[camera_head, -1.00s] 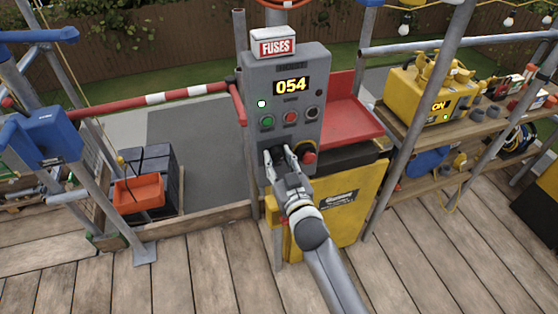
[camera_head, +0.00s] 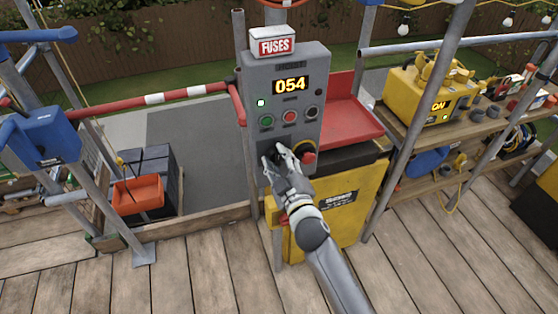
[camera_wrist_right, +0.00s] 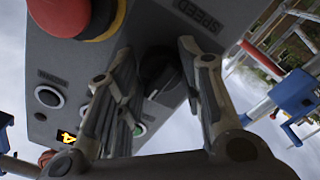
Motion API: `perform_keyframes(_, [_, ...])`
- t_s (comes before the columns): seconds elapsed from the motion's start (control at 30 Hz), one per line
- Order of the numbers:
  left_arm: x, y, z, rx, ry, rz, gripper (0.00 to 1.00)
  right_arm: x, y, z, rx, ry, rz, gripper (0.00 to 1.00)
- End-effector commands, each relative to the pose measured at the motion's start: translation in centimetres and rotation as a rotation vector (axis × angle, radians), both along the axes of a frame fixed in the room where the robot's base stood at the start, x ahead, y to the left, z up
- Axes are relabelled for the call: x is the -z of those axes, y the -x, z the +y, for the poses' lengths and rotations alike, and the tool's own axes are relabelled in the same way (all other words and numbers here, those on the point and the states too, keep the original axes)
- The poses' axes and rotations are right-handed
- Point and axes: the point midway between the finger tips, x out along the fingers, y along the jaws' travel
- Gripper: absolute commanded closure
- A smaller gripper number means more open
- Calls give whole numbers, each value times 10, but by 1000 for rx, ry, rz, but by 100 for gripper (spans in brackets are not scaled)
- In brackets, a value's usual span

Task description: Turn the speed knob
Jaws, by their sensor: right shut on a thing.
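The grey control box (camera_head: 258,82) stands upright in the head view, its amber display (camera_head: 291,85) reading 054. The black speed knob (camera_wrist_right: 158,72) is between the fingers of my right gripper in the wrist view, below the printed SPEED label (camera_wrist_right: 198,14). My right gripper (camera_head: 280,149) is shut on the knob at the lower part of the box and hides most of it in the head view. The red mushroom button (camera_head: 308,157) sits just right of the fingers. My left gripper is not in view.
Green, red and dark buttons (camera_head: 289,116) sit in a row above the knob. A FUSES box (camera_head: 274,43) tops the panel. A red tray (camera_head: 350,122) and yellow cabinet (camera_head: 345,205) are at its right. Scaffold poles flank the deck.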

Motion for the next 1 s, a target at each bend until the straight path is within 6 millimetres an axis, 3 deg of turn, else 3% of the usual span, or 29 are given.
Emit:
perform_keyframes(0.67, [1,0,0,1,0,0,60,1,0,0,1,64,-19,88])
perform_keyframes(0.7, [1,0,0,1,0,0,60,1,0,0,1,64,-19,61])
perform_keyframes(0.83, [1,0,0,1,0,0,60,1,0,0,0,63,-19,44])
perform_keyframes(1.0, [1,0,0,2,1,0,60,0,0,0,0,62,-19,43])
